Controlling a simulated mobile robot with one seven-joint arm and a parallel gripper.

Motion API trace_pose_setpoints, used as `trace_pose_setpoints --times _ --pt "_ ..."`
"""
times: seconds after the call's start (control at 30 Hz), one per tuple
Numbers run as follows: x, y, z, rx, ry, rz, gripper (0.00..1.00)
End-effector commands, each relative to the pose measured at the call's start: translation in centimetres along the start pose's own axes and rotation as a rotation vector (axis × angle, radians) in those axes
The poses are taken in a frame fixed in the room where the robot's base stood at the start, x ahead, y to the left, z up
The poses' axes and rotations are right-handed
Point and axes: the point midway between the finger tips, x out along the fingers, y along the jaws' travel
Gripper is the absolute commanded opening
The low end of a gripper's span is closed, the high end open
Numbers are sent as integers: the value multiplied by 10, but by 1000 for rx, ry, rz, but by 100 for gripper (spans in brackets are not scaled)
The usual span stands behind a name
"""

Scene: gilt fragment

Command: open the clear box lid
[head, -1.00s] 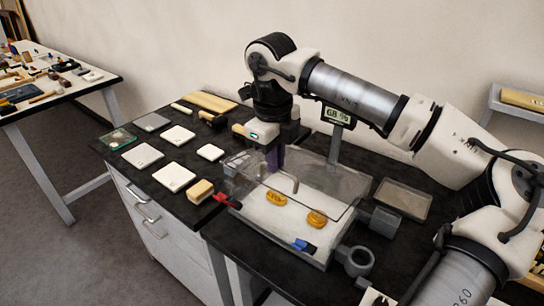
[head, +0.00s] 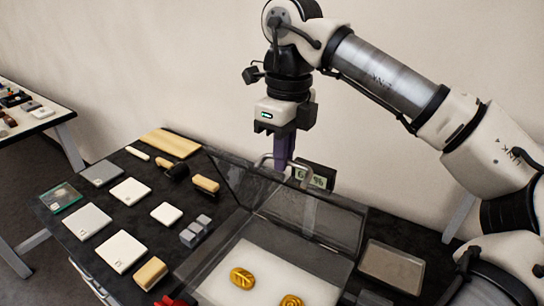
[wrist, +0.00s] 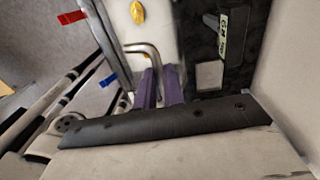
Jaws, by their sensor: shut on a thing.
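The clear box (head: 225,285) stands on the dark bench with a white floor inside. Its clear lid (head: 315,215) is raised and tilted up towards the back, leaving the front of the box uncovered. My gripper (head: 284,158) is at the lid's top edge, its purple fingers shut on the bent metal handle (head: 265,161). The handle (wrist: 142,48) and fingers (wrist: 160,88) also show in the wrist view. Two gold pieces lie in the box, one at the left (head: 242,278) and one at the front (head: 291,301), cut by the frame edge.
A digital display (head: 316,176) stands close behind the lid. Several pale tiles (head: 121,252), grey blocks (head: 196,231) and wooden-handled tools (head: 205,184) lie left of the box. A grey tray (head: 392,267) lies to its right. The wall is close behind the bench.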

Motion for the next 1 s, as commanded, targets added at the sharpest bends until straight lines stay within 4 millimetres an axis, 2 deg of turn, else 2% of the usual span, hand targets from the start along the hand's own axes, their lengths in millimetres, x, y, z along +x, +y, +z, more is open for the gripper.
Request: trace_pose_setpoints --times 0.2,0.43,0.7,1.0 --pt "-4 -33 -1 3 8 101 0" --pt "-2 -56 -1 -1 11 209 0" --pt "1 -67 -1 -2 12 260 0" --pt "2 -68 -1 -2 14 264 0"
